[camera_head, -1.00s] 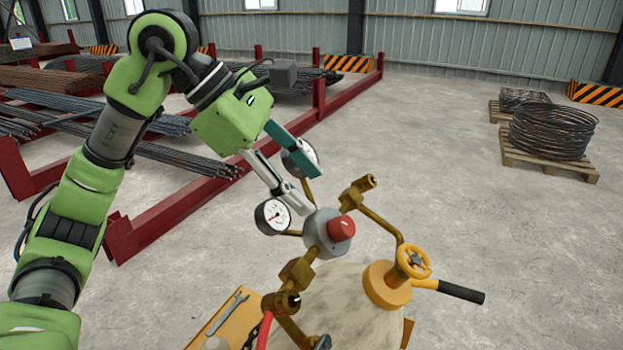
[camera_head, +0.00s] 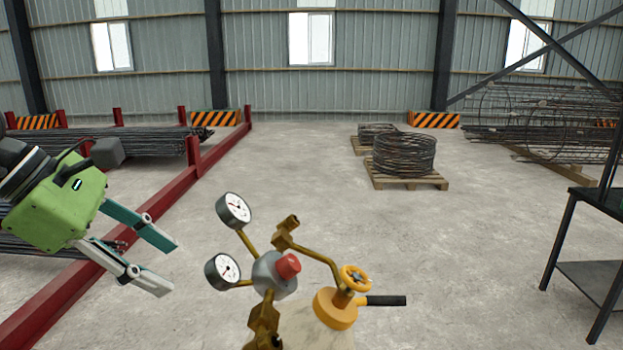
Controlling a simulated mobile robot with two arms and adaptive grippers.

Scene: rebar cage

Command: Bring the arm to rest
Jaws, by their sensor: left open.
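My left gripper (camera_head: 172,267) is at the left of the head view, with its two fingers apart and nothing between them. It points right and down, to the left of the two round pressure gauges (camera_head: 223,271) and apart from them. The gauges sit on brass pipes of a regulator (camera_head: 272,275) with a red knob (camera_head: 288,266). A yellow handwheel valve (camera_head: 336,308) with a black handle stands right of it. The lower part of this assembly is cut off by the frame. My right gripper does not show.
Red steel racks (camera_head: 165,220) with rebar run along the left. Coiled wire (camera_head: 404,153) sits on a pallet (camera_head: 407,181) further back. A dark metal table (camera_head: 590,271) stands at the right, before a rebar cage (camera_head: 545,115). The concrete floor between is clear.

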